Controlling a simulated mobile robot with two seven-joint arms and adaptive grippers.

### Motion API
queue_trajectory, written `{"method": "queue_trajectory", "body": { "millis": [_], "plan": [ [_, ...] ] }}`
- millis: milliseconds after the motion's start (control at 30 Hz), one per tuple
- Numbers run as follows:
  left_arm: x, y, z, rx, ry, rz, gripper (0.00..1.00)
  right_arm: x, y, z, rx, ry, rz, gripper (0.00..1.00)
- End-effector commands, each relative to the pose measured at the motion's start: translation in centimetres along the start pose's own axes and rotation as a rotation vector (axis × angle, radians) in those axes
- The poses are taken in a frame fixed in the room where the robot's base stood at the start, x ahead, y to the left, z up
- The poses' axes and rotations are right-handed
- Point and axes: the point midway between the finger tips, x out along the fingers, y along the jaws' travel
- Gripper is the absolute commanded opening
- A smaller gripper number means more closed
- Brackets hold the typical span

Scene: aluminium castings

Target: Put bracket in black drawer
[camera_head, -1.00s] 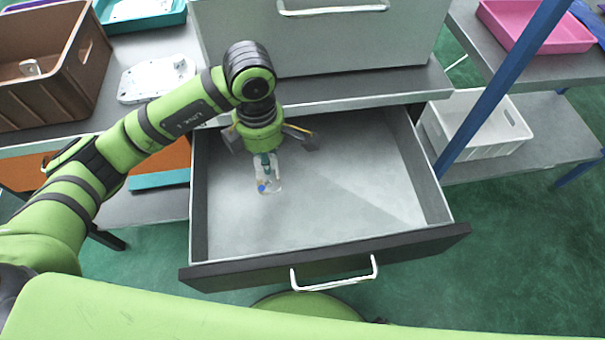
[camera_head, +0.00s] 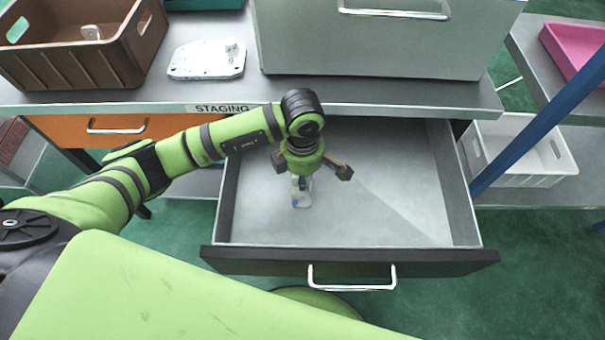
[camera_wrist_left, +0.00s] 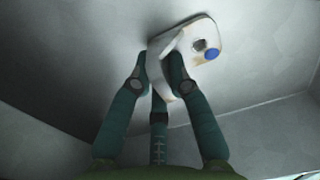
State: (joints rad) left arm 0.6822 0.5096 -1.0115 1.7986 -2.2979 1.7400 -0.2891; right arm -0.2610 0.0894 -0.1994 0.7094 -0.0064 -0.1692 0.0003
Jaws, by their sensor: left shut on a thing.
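The bracket is a small pale casting with a blue round spot and tan patches. In the head view the bracket (camera_head: 301,197) shows just below my left gripper (camera_head: 301,181), over the floor of the open black-fronted drawer (camera_head: 353,268). In the left wrist view my left gripper (camera_wrist_left: 158,75) is shut on the upright part of the bracket (camera_wrist_left: 208,36). Its flat plate is close to the grey drawer floor; I cannot tell whether it touches. My right gripper is not in view.
The drawer's side walls stand around my left gripper, and its floor is otherwise empty. A white casting (camera_head: 207,62) and a brown crate (camera_head: 75,62) are on the bench at the upper left. A grey cabinet (camera_head: 390,45) stands above the drawer. A white bin (camera_head: 525,150) is at the right.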

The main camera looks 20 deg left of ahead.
Motion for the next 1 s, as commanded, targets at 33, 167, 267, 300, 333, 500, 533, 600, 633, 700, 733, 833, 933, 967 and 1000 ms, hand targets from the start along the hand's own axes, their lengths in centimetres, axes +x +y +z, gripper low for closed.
{"method": "queue_trajectory", "body": {
  "millis": [33, 167, 267, 300, 333, 500, 533, 600, 633, 700, 733, 833, 933, 967, 1000],
  "plan": [
    [0.0, 0.0, 0.0, 0.000, 0.000, 0.000, 0.00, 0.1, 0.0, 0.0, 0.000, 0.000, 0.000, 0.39],
    [0.2, 0.0, 0.0, 0.000, 0.000, 0.001, 0.00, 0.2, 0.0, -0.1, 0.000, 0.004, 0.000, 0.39],
    [0.2, 0.0, 0.0, 0.000, 0.000, 0.000, 0.42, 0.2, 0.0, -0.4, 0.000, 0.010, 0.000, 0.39],
    [0.2, 0.0, 0.0, 0.000, 0.000, 0.000, 0.42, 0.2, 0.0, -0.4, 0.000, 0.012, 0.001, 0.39],
    [0.2, 0.0, 0.0, 0.000, 0.000, 0.000, 0.42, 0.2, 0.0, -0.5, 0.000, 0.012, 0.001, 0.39],
    [0.2, 0.0, 0.0, 0.000, 0.000, 0.000, 0.42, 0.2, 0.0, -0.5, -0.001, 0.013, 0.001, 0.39],
    [0.2, 0.0, 0.0, 0.000, 0.000, 0.000, 0.42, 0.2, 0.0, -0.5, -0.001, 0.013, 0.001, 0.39],
    [0.1, 0.0, 0.0, 0.000, 0.000, 0.000, 0.42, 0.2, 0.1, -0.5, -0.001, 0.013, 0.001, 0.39],
    [0.0, 0.0, 0.0, 0.000, 0.000, 0.000, 0.42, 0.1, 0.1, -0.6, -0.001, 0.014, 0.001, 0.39],
    [-0.2, 0.0, 0.0, 0.000, -0.001, 0.000, 0.42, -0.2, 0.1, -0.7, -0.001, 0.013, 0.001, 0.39],
    [-0.6, 0.1, 0.0, 0.000, -0.002, 0.002, 0.42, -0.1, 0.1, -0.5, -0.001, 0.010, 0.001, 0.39],
    [-2.2, 0.2, 0.1, 0.001, -0.003, 0.005, 0.42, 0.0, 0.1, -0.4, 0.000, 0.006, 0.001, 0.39],
    [-4.5, 0.2, 0.1, 0.001, -0.004, 0.006, 0.42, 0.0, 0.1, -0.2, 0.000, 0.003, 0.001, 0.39],
    [-5.2, 0.2, 0.1, 0.002, -0.004, 0.007, 0.42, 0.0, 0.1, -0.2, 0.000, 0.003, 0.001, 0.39],
    [-6.0, 0.2, 0.1, 0.001, -0.003, 0.006, 0.42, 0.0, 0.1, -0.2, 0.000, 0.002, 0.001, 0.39]
  ]
}}
